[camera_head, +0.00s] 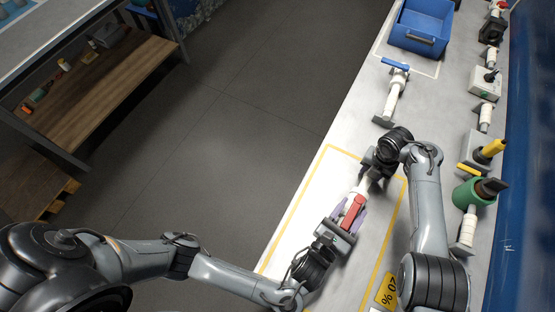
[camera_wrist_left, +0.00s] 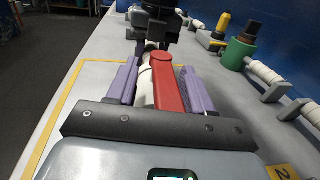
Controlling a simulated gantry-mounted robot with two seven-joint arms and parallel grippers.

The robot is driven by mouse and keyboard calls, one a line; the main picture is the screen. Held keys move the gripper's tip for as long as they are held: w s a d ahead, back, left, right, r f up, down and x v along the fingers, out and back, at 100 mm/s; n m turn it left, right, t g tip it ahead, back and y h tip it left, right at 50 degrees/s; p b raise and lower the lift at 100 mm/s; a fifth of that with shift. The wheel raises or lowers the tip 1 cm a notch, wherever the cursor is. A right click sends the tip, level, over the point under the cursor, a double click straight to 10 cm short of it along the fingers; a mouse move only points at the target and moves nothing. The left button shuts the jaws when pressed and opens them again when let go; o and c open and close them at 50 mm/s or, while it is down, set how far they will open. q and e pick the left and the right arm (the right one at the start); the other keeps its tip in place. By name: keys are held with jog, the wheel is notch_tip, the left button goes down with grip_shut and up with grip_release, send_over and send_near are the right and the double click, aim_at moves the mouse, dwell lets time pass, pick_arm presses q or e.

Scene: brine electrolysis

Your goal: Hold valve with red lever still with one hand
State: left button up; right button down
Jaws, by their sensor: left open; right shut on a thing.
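The valve with the red lever (camera_head: 356,202) lies on the table inside a yellow outline. In the left wrist view its red lever (camera_wrist_left: 168,84) lies along the white body (camera_wrist_left: 145,88). My left gripper (camera_head: 347,211) is open, with one purple finger on each side of the valve; in its wrist view the fingers (camera_wrist_left: 160,78) flank body and lever, with a gap visible on the left. My right gripper (camera_head: 369,178) is shut on the valve's far end, which its jaws partly hide. It also shows in the left wrist view (camera_wrist_left: 153,48).
A valve with a blue lever (camera_head: 394,92) and a blue crate (camera_head: 421,28) stand farther up the table. A row of fittings, including a green part (camera_head: 468,196), lines the right side by the blue wall. A yellow marker plate (camera_head: 387,290) lies near the front.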

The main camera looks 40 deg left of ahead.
pick_arm(q)
jog(key=w+a+m+g+h, duration=0.4)
jog(key=a+m+g+h, duration=1.2)
jog(key=m+g+h, duration=0.15)
jog(key=w+d+r+n+t+y, duration=0.25)
jog(key=d+r+n+t, duration=0.75)
jog(key=n, duration=0.6)
jog(key=s+a+f+m+g+y, duration=0.2)
jog(key=s+a+f+m+y, duration=0.2)
jog(key=m, duration=0.8)
jog(key=s+a+f+m+g+y, duration=0.2)
jog(key=s+a+f+m+y, duration=0.2)
jog(key=s+m, duration=0.7)
jog(key=s+a+f+m+g+y, duration=0.3)
jog(key=s+a+m+y, duration=0.4)
jog(key=a+m, duration=0.4)
jog(key=shift+s+f+m+y, duration=0.3)
jog(key=shift+f+m+y, duration=0.25)
jog(key=shift+m, duration=0.3)
